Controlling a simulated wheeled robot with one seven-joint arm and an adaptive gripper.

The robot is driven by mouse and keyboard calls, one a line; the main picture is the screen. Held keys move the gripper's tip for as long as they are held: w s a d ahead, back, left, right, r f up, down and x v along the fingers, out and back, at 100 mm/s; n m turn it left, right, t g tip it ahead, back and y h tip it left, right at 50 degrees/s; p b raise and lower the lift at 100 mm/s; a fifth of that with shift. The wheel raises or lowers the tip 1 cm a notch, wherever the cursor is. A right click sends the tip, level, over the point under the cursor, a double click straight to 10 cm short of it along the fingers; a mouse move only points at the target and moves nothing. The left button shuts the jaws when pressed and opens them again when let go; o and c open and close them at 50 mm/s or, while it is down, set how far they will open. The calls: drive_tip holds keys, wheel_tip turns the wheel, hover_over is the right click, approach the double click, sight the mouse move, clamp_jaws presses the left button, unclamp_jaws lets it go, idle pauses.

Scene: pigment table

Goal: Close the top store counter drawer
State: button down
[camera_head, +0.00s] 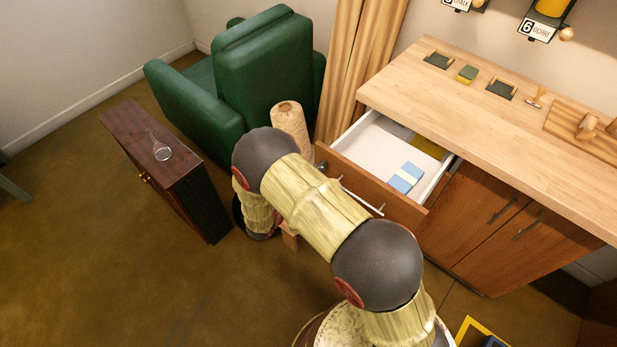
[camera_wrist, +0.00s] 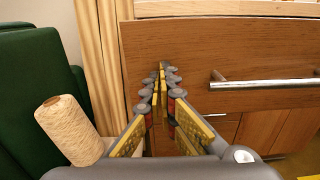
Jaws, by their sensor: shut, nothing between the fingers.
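The top store counter drawer (camera_head: 376,187) is pulled out from under the wooden counter. It has a brown front, white inside walls, and holds a blue and white packet (camera_head: 405,178) and something yellow at its back. In the wrist view the drawer front (camera_wrist: 215,50) fills the middle, with its metal bar handle (camera_wrist: 260,85) to the right of my fingers. My gripper (camera_wrist: 162,75) is shut and empty, its fingertips pointing at the left part of the drawer front. I cannot tell whether they touch it. In the head view my arm hides most of the gripper.
A green armchair (camera_head: 262,75) and a twine cone (camera_head: 290,125) stand left of the drawer. A dark cabinet (camera_head: 165,175) with a magnifying glass (camera_head: 160,150) is further left. The counter top (camera_head: 480,125) holds several small tools. Closed cupboard doors (camera_head: 475,215) are right of the drawer.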

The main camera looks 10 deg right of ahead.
sight(346, 148)
drive_tip(key=b+x, duration=0.1)
drive_tip(key=x, duration=2.8)
drive_tip(key=shift+f+b, duration=0.1)
drive_tip(key=shift+b, duration=0.3)
drive_tip(key=shift+w+d, duration=0.1)
drive_tip(key=shift+w, duration=0.1)
drive_tip(key=shift+s+a, duration=0.2)
drive_tip(key=shift+a, duration=0.25)
drive_tip(key=p+v, duration=0.2)
drive_tip(key=v, duration=0.9)
drive_tip(key=shift+s+a+p, duration=0.2)
drive_tip(key=shift+s+p, duration=0.1)
drive_tip(key=shift+v, duration=0.75)
drive_tip(key=shift+f, duration=0.1)
